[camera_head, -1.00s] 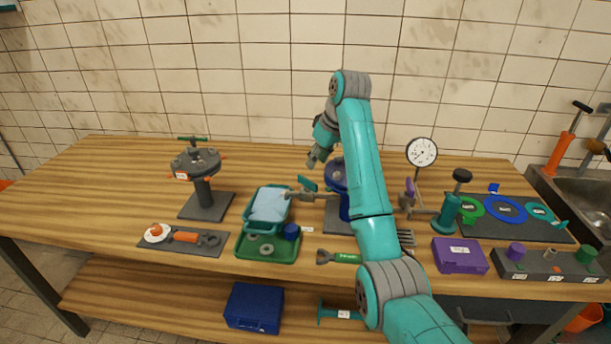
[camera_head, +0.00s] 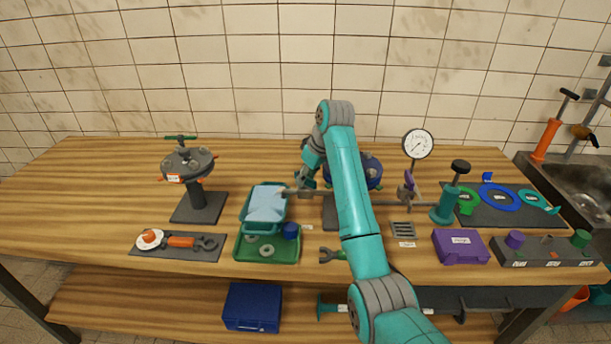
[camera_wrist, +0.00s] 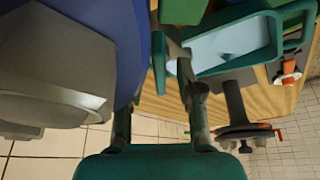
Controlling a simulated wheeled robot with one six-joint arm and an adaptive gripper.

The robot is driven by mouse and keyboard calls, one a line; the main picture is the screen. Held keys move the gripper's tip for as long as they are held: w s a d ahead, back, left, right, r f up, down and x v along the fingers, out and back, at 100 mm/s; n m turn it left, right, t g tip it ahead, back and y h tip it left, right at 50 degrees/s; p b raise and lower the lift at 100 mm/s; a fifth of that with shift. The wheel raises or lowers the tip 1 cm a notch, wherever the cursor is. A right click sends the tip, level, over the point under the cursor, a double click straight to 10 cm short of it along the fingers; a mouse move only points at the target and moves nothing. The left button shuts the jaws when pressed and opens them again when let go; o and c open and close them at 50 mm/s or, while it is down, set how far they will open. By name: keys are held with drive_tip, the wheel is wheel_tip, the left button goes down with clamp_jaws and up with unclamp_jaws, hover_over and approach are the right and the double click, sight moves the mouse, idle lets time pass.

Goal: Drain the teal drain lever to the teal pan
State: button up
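The teal pan (camera_head: 244,217) stands left of the blue pump body (camera_head: 369,172), with a pale blue surface inside it; it also shows in the wrist view (camera_wrist: 277,30). A grey pipe end (camera_head: 291,192) points over its right rim. The teal drain lever (camera_wrist: 160,62) shows as a flat upright tab in the wrist view, between the lines of my two fingers; in the head view my gripper hides most of it. My gripper (camera_head: 306,180) is at the lever, pointing down. In the wrist view my gripper (camera_wrist: 157,92) has its fingers apart, and contact with the lever cannot be told.
A green tray (camera_head: 281,257) with a blue cup sits in front of the pan. A flanged stand (camera_head: 189,165) is at the left. A pressure gauge (camera_head: 417,144) and a teal valve (camera_head: 445,208) stand right of my arm. The table's back left is clear.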

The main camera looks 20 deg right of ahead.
clamp_jaws()
drive_tip(key=m+h, duration=0.1)
drive_tip(key=m, duration=0.3)
drive_tip(key=shift+a+m+t+h, duration=0.2)
drive_tip(key=shift+m+t+h, duration=0.2)
drive_tip(key=m+h, duration=0.2)
drive_tip(key=m, duration=0.3)
drive_tip(key=shift+m, duration=0.4)
drive_tip(key=shift+o, duration=0.7)
unclamp_jaws()
